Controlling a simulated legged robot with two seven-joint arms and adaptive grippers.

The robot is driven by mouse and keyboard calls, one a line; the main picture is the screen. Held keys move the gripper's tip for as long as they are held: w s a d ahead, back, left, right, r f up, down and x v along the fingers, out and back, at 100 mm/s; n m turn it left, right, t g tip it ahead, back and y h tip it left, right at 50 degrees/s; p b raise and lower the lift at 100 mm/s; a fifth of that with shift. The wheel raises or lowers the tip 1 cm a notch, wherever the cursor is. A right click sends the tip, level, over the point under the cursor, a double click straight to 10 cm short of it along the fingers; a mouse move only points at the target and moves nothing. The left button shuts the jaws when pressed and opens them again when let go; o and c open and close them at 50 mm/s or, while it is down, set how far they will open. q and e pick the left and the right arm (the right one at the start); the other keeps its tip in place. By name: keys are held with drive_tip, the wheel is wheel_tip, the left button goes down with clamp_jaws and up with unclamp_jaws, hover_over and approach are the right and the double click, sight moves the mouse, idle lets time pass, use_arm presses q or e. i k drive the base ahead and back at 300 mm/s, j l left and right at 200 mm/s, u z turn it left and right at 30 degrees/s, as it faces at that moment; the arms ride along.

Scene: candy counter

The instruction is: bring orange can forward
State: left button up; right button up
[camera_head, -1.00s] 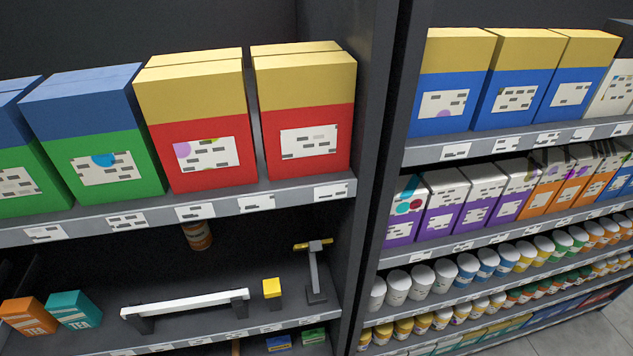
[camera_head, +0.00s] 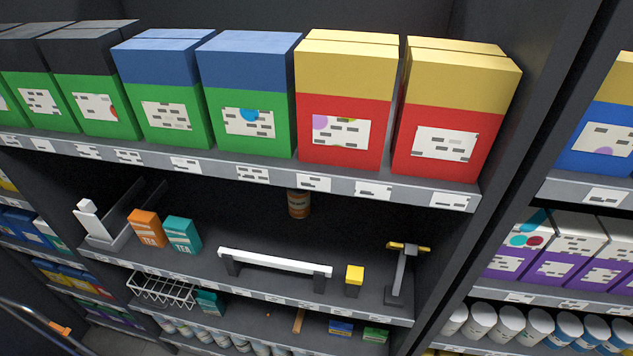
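The orange can (camera_head: 299,205) stands at the back of the middle shelf, in shadow. The upper shelf's edge hides its top. A white bar (camera_head: 275,262) on dark supports lies across the shelf in front of it, near the front edge. Neither of my grippers shows in the head view.
An orange tea box (camera_head: 147,228) and a teal tea box (camera_head: 182,235) stand left of the can. A yellow-topped block (camera_head: 354,280) and a dark stand with a yellow crossbar (camera_head: 404,270) are at right. Large boxes, such as a red and yellow one (camera_head: 345,130), fill the upper shelf.

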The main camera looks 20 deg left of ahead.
sight(299, 200)
drive_tip(key=k+j+z, duration=0.3)
drive_tip(key=k+j, duration=0.4)
drive_tip(key=k+j+z, duration=0.3)
drive_tip(key=k+j, duration=0.4)
drive_tip(key=k, duration=0.1)
